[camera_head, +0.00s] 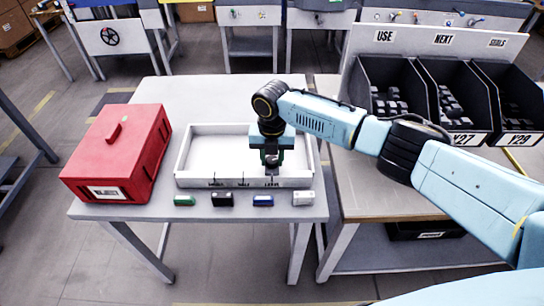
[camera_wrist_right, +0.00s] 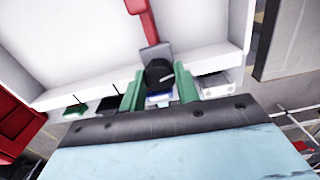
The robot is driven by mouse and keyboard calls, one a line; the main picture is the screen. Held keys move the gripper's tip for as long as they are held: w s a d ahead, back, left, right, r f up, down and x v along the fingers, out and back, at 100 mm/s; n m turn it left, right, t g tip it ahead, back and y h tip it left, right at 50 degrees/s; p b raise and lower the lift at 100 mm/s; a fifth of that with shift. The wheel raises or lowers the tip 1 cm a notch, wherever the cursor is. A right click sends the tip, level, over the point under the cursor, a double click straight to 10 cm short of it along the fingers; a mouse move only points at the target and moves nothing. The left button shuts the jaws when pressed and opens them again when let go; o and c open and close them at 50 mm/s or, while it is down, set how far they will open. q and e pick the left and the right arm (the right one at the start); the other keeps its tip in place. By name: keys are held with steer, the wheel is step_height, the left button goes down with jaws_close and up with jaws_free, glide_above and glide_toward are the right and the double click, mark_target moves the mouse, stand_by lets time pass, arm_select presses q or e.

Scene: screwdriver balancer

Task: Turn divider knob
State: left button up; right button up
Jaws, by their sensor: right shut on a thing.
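My right gripper (camera_head: 271,160) reaches down over the front right of a white tray (camera_head: 187,160) on the table. In the right wrist view its two green fingers (camera_wrist_right: 158,88) stand on either side of a black round knob (camera_wrist_right: 159,72) with a white line on its face. The gripper is shut on the knob. A grey plate (camera_wrist_right: 154,50) shows behind the knob, with a red strip (camera_wrist_right: 142,18) beyond it. In the head view the gripper mostly hides the knob. My left gripper is not in view.
A red box (camera_head: 120,150) stands left of the tray. Along the table's front edge lie a green block (camera_head: 184,200), a black block (camera_head: 222,199), a blue block (camera_head: 263,200) and a white block (camera_head: 303,198). Black bins (camera_head: 392,90) stand on the right bench.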

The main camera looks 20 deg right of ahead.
mark_target(272, 160)
stand_by(0.3)
steer(key=o, duration=1)
steer(key=shift+c, duration=0.2)
steer(key=shift+r, duration=0.15)
step_height(272, 160, up, 13)
steer(key=shift+p, duration=0.45)
steer(key=shift+a, duration=0.1)
